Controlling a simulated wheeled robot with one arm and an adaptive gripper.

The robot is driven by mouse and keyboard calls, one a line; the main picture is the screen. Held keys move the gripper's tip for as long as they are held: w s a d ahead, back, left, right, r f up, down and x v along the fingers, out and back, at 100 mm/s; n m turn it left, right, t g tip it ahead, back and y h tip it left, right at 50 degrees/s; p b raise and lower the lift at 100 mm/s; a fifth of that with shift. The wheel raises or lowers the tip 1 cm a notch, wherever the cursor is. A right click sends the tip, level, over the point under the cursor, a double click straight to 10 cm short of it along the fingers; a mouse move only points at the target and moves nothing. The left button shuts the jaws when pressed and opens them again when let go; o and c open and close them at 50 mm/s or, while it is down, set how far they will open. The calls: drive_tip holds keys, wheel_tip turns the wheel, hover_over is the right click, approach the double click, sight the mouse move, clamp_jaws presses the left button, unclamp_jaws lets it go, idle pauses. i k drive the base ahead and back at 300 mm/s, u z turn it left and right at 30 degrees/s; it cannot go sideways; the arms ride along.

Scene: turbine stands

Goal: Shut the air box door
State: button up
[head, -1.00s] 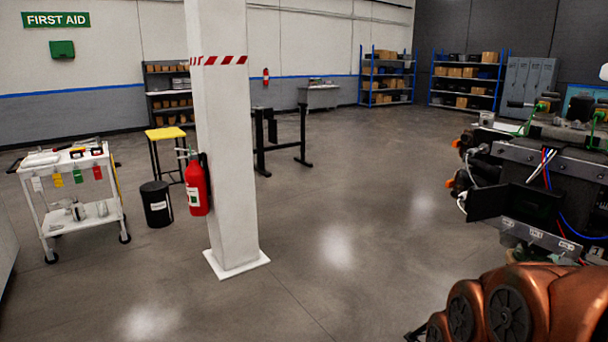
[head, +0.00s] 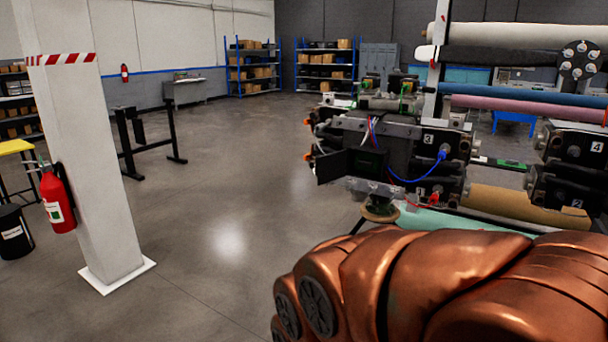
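The air box door appears to be the dark flat panel (head: 335,167) on the left side of the machine in the head view. It stands open, swung out to the left from a dark box (head: 372,163). Red, white and blue wires run at the box, and a blue cable loops off to its right. The inside of the box is too dark to make out. My gripper is not in view, so its place relative to the door cannot be told.
The machine's rollers (head: 530,99) stretch to the right. A white pillar (head: 95,165) with a red fire extinguisher (head: 57,200) stands at the left. A black stand (head: 150,140) is further back. The floor (head: 235,215) between pillar and machine is clear. The lower right is blocked from sight.

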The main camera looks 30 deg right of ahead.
sight(329, 167)
drive_tip(key=u, duration=0.4)
drive_tip(key=k, duration=0.95)
drive_tip(key=u, duration=0.4)
drive_tip(key=i, duration=1.45)
drive_tip(key=z, duration=0.45)
drive_tip(key=i, duration=1.55)
drive_tip(key=z, duration=1.5)
drive_tip(key=i, duration=0.9)
drive_tip(key=z, duration=1.3)
drive_tip(key=i, duration=0.3)
drive_tip(key=u, duration=0.45)
drive_tip(key=k, duration=0.45)
drive_tip(key=u, duration=1.4)
drive_tip(key=i, duration=0.2)
drive_tip(key=u, duration=0.1)
